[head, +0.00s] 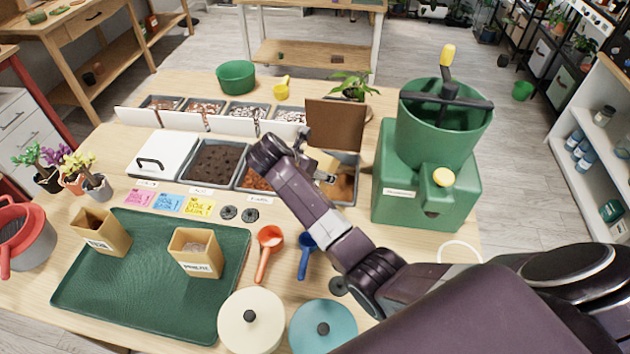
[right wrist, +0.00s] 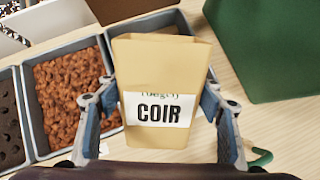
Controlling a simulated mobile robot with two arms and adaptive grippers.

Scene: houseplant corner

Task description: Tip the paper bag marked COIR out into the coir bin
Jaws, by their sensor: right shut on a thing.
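My right gripper (right wrist: 160,105) is shut on the sides of the tan paper bag marked COIR (right wrist: 165,75). The bag looks upright in the right wrist view, with its mouth at the top and its label facing the camera. In the head view a little of the bag (head: 322,162) shows behind my right gripper (head: 322,176), over or beside the grey bin with brown fill (head: 347,201) at the right end of the front row. This looks like the coir bin; its brown lid (head: 335,125) stands raised behind it. The arm and bag hide part of the bin. My left gripper is not in view.
A bin of orange-brown chunks (right wrist: 70,90) is left of the bag. The green mixer (head: 425,185) stands close on the right. Two other paper bags (head: 195,252) stand on the green tray (head: 150,305). Scoops (head: 268,240) and round lids (head: 252,320) lie near the front.

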